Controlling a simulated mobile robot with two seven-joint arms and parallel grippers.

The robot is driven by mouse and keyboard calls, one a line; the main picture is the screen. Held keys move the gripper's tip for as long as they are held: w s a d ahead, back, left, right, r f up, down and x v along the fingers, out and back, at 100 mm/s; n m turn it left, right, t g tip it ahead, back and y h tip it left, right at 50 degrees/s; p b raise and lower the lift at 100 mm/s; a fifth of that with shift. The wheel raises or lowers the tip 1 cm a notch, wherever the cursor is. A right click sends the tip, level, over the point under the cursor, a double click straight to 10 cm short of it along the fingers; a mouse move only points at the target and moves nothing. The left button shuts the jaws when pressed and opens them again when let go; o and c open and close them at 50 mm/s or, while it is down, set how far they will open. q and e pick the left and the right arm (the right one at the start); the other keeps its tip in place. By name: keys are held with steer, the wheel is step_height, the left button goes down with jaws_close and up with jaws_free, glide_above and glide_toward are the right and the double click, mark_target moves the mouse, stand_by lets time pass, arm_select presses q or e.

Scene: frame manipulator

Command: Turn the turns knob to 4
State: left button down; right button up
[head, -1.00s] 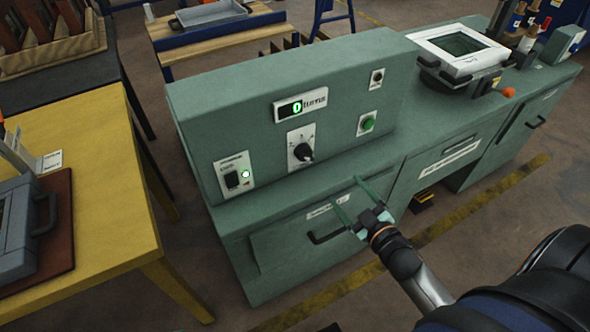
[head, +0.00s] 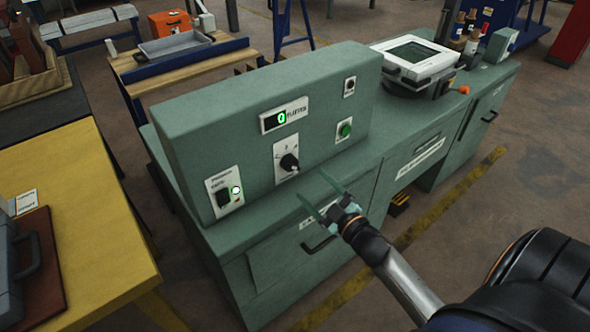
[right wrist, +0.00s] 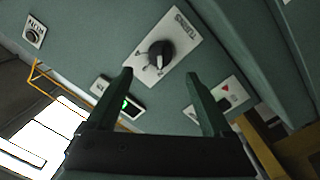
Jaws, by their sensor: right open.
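The turns knob (head: 289,162) is a black dial on a white plate on the front of the green machine's panel. Its pointer angle is too small to read surely in the head view. The knob also shows in the right wrist view (right wrist: 159,54), on a plate lettered TURNS, beyond the fingertips. The display (head: 283,116) above it shows a green 0. My right gripper (head: 322,194) is open and empty, in front of the panel and below and right of the knob, apart from it. Its two fingers also show in the right wrist view (right wrist: 162,84). My left gripper is not in view.
The machine's ledge (head: 250,215) and a drawer handle (head: 319,245) are below. A yellow table (head: 75,240) stands at left.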

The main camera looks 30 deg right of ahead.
mark_target(295, 168)
steer(key=w, duration=0.8)
steer(key=shift+w+a, duration=0.15)
steer(key=shift+c, duration=0.2)
jaws_close()
